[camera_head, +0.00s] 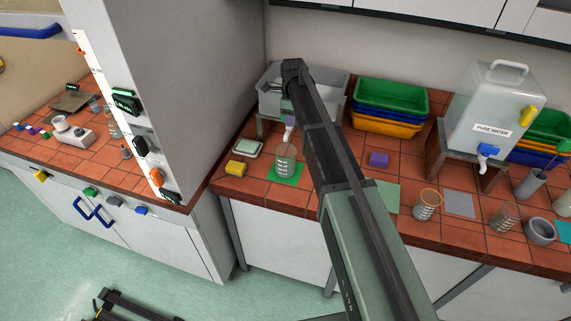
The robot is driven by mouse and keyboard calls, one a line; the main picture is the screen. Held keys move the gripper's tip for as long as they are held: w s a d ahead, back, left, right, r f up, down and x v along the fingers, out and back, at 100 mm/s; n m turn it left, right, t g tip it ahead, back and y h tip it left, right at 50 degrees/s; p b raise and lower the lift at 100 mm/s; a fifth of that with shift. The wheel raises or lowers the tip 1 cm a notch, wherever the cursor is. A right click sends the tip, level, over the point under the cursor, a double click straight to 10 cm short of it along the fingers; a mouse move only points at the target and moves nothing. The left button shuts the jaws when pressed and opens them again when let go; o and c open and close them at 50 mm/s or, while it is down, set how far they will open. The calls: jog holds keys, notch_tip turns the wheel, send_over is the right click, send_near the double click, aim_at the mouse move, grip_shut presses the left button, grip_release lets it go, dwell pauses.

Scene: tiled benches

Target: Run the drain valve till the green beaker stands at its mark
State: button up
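The green beaker (285,152), clear with pale marks, stands upright on a green mat (297,181) at the bench's left part. I cannot read its liquid level. Above it, a white spout (289,132) with a purple handle (292,118) comes from the grey basin (268,101) on a stand, apparently the drain valve. My arm reaches up across the middle and hides part of the basin. The end of my arm is at the valve; my gripper (287,105) is mostly hidden behind it, so I cannot tell whether it touches the handle or is open.
A yellow block (236,168) and a pale dish (248,147) lie left of the beaker. A purple block (379,159), stacked bins (390,106), an orange-rimmed beaker (427,206) and a pure water tank (494,108) stand to the right. A tall grey cabinet wall (195,95) rises at left.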

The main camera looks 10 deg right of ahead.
grip_shut()
jog(key=n, duration=0.4)
jog(key=shift+w, duration=0.15)
jog(key=n, duration=0.3)
jog(key=shift+w+n, duration=0.15)
jog(key=shift+n, duration=0.25)
dwell(6.3)
